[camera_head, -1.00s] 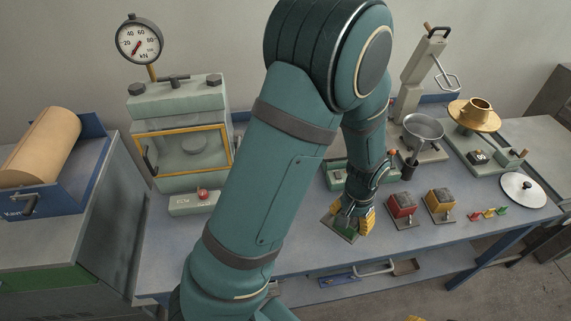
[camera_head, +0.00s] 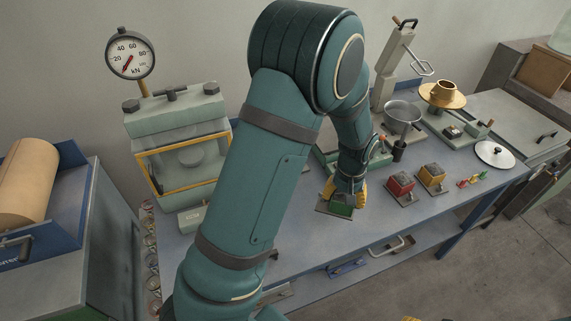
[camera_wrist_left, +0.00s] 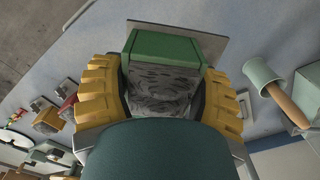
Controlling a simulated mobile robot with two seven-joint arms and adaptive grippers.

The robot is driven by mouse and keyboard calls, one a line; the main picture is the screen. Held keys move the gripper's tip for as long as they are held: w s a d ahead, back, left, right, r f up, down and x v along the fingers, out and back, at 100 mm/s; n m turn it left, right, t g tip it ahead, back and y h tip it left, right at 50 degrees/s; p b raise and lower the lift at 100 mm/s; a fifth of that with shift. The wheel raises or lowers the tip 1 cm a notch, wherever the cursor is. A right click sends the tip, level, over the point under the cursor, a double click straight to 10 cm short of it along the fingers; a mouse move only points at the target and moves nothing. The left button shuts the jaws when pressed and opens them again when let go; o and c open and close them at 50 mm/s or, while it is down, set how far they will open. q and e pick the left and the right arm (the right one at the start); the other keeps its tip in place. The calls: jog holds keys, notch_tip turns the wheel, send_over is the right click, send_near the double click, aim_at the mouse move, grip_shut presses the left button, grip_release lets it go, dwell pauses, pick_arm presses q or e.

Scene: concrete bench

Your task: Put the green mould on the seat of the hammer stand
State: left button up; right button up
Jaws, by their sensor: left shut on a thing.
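The green mould (camera_head: 342,211) is a block with a green side, a grey textured top and a flat grey base plate. In the left wrist view the green mould (camera_wrist_left: 165,48) sits between the yellow finger pads. My left gripper (camera_head: 344,192) is shut on it, over the front of the bench; I cannot tell whether the plate touches the bench. The hammer stand seems to be the pale green frame (camera_head: 325,158) behind my left forearm, which hides most of it, including the seat. A green-headed hammer with a wooden handle (camera_wrist_left: 282,97) shows in the left wrist view. Only a yellow sliver, probably my right gripper (camera_head: 411,318), shows.
A red mould (camera_head: 400,184) and a yellow mould (camera_head: 431,176) stand just right of my gripper. A metal bowl (camera_head: 403,112) and a brass flow table (camera_head: 441,96) are behind them. A press (camera_head: 180,150) stands at left.

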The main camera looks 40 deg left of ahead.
pick_arm(q)
jog(key=w+a+r+n, duration=0.4)
jog(key=w+a+n, duration=0.3)
jog(key=a, duration=0.1)
jog(key=w+a+r+n, duration=0.2)
jog(key=a+r+n, duration=0.6)
jog(key=a+n, duration=0.25)
jog(key=w+a+r+n, duration=0.2)
jog(key=a+r+n, duration=0.5)
jog(key=a+n, duration=0.3)
jog(key=shift+m, duration=0.65)
jog(key=shift+s+a+f+b, duration=0.15)
jog(key=shift+f+b, duration=0.85)
jog(key=shift+f, duration=3.6)
jog(key=shift+w+a+f+b, duration=0.15)
jog(key=shift+f+b, duration=0.9)
jog(key=shift+f, duration=3.5)
jog(key=shift+s+a+f+b, duration=0.15)
jog(key=shift+f+b, duration=0.85)
jog(key=shift+f, duration=3.6)
pick_arm(e)
notch_tip(320, 180, down, 6)
jog(key=s, duration=0.1)
jog(key=shift+s+a, duration=0.2)
jog(key=shift+s, duration=0.15)
jog(key=shift+f, duration=0.1)
pick_arm(q)
jog(key=shift+f, duration=0.15)
jog(key=o, duration=1.1)
